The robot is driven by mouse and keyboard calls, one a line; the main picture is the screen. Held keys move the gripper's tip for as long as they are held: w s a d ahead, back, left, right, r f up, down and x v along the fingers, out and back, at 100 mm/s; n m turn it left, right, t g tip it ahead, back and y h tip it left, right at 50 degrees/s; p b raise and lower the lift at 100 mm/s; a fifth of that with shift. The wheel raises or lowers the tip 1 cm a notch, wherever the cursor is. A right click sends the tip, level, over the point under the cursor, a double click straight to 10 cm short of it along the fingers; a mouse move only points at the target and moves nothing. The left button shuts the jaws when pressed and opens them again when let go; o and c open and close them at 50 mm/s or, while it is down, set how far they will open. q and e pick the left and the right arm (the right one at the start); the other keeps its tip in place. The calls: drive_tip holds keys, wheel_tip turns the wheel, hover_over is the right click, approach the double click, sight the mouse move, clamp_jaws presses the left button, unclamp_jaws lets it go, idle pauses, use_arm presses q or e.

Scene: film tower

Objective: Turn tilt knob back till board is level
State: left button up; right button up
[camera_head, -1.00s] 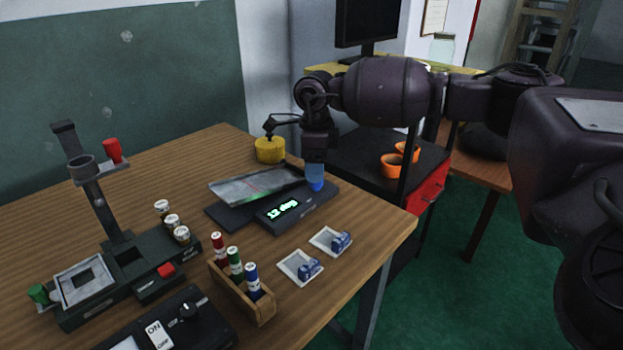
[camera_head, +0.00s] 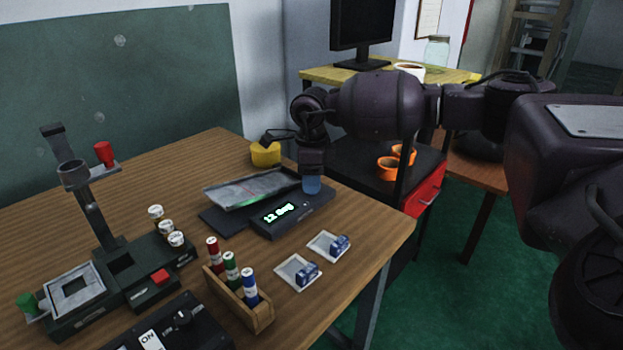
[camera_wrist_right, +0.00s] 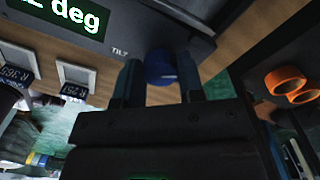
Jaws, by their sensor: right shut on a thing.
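The tilt device (camera_head: 262,222) is a dark box on the wooden table, with a green display that appears to read 12 deg. Its grey board (camera_head: 250,187) is tilted. The blue tilt knob (camera_wrist_right: 160,67) sits by the word TILT in the right wrist view, between the two fingers of my right gripper (camera_wrist_right: 160,85). In the head view the right gripper (camera_head: 312,184) is at the device's right end, hiding the knob. It is shut on the knob. My left gripper is not in view.
A yellow round object (camera_head: 265,154) stands behind the device. Two white trays with blue pieces (camera_head: 298,272), a wooden rack of colored tubes (camera_head: 240,300) and a dark stand (camera_head: 95,225) are on the table. A black cabinet with orange rings (camera_head: 388,168) is to the right.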

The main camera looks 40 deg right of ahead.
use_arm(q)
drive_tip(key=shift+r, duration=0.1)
use_arm(e)
drive_tip(key=shift+n, duration=0.7)
drive_tip(key=shift+n+p, duration=0.4)
drive_tip(key=shift+n, duration=0.7)
drive_tip(key=n, duration=0.4)
drive_tip(key=shift+a+n, duration=0.1)
drive_tip(key=shift+n, duration=2.1)
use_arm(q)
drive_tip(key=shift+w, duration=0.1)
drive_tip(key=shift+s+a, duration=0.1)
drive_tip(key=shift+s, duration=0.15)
